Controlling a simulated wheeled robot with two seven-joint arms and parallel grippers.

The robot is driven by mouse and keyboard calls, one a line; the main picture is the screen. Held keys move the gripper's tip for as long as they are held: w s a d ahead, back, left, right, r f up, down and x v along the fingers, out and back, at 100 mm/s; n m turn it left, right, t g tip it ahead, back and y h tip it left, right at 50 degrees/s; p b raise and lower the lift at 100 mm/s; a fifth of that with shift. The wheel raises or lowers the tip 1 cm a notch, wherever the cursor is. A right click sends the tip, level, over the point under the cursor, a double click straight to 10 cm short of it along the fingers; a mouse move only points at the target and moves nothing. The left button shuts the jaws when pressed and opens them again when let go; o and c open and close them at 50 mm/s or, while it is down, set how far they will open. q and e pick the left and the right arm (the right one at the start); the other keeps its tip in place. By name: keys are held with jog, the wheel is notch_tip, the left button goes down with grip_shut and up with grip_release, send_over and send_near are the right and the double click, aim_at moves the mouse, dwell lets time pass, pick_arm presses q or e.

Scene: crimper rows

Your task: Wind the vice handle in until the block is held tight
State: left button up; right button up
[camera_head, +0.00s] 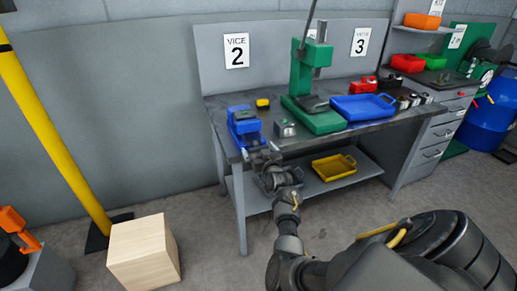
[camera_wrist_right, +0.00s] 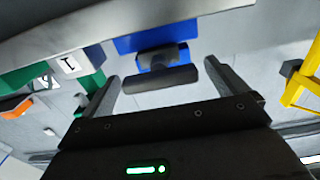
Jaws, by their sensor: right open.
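The blue vice (camera_head: 243,124) stands at the left front of the grey workbench (camera_head: 370,137), below the "VICE 2" sign. In the right wrist view the vice (camera_wrist_right: 180,32) shows as blue parts, with its dark handle bar (camera_wrist_right: 160,80) facing the gripper. My right gripper (camera_head: 262,155) is at the bench's front edge, just in front of the vice. It is open, with one finger on each side of the handle bar (camera_wrist_right: 160,71). I cannot tell whether either finger touches it. I cannot make out a block in the jaws. My left gripper is not in view.
A green press (camera_head: 300,75), a blue tray (camera_head: 362,107) and a small grey device (camera_head: 285,128) stand right of the vice. A small yellow object (camera_head: 262,103) lies behind it. A yellow tray (camera_head: 334,167) is on the lower shelf. A wooden box (camera_head: 142,255) stands on the floor.

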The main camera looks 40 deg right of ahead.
jog(key=shift+w+d, duration=0.15)
jog(key=shift+w, duration=0.2)
jog(key=shift+c, duration=0.5)
jog(key=c, duration=0.9)
jog(key=shift+m, duration=0.4)
